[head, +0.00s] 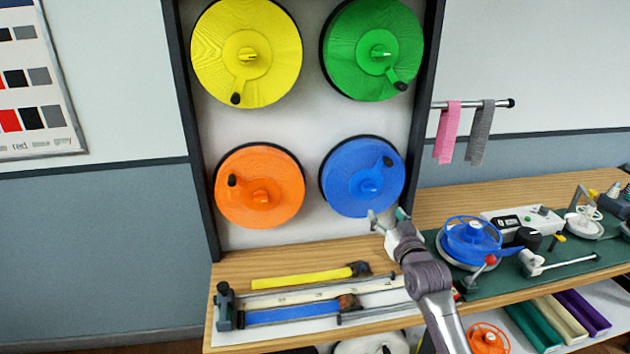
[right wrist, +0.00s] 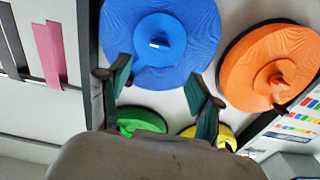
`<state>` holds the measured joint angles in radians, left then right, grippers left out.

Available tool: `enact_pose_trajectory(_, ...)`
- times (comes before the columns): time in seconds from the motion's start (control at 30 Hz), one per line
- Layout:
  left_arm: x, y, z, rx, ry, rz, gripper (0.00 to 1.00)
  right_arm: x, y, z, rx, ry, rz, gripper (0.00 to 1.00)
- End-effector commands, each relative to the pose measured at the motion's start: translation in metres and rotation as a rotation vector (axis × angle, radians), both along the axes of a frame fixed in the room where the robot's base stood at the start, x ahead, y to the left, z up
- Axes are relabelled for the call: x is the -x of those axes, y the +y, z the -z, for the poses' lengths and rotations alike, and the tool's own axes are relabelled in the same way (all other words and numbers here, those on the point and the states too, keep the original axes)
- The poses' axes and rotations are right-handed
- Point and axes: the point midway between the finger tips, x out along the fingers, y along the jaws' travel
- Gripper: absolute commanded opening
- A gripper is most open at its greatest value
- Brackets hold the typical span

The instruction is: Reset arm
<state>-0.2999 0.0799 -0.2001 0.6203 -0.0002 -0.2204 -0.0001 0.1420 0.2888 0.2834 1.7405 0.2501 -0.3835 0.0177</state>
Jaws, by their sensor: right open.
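My right gripper (head: 388,217) is open and empty. In the head view it is just below the blue reel (head: 350,185) on the wall frame, above the wooden bench. In the right wrist view its two fingers (right wrist: 160,90) stand apart, with the blue reel (right wrist: 165,45) beyond and between them. No contact with the reel can be made out. My left gripper is not in view.
Yellow (head: 270,80), green (head: 350,70) and orange (head: 285,190) reels hang in the same frame. A yellow strap (head: 305,279) and a blue strap (head: 290,313) lie on the bench (head: 455,208). A blue winder (head: 465,245) stands right of my arm. Pink and grey straps hang from a rail (head: 500,103).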

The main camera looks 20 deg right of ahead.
Motion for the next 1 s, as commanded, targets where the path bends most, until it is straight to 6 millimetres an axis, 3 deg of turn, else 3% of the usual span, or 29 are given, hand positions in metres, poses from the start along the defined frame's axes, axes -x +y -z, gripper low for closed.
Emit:
enact_pose_trajectory(0.17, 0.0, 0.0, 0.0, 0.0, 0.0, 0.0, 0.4, 0.002, 0.005, 0.006, 0.001, 0.02, -0.008, 0.65)
enact_pose_trajectory(0.27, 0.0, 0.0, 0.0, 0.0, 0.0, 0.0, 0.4, 0.013, 0.027, 0.029, 0.005, 0.104, -0.039, 0.65)
enact_pose_trajectory(0.37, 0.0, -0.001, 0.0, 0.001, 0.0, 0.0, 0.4, 0.039, 0.064, 0.071, 0.012, 0.262, -0.09, 0.65)
enact_pose_trajectory(0.5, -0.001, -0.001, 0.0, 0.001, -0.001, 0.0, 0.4, 0.104, 0.125, 0.131, 0.022, 0.535, -0.173, 0.65)
enact_pose_trajectory(0.6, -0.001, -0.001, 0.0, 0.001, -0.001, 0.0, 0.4, 0.157, 0.161, 0.161, 0.025, 0.713, -0.22, 0.65)
enact_pose_trajectory(0.8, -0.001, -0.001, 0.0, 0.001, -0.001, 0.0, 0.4, 0.236, 0.2, 0.186, 0.021, 0.949, -0.274, 0.65)
enact_pose_trajectory(1.0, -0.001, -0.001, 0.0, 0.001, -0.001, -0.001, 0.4, 0.295, 0.222, 0.193, 0.013, 1.109, -0.307, 0.65)
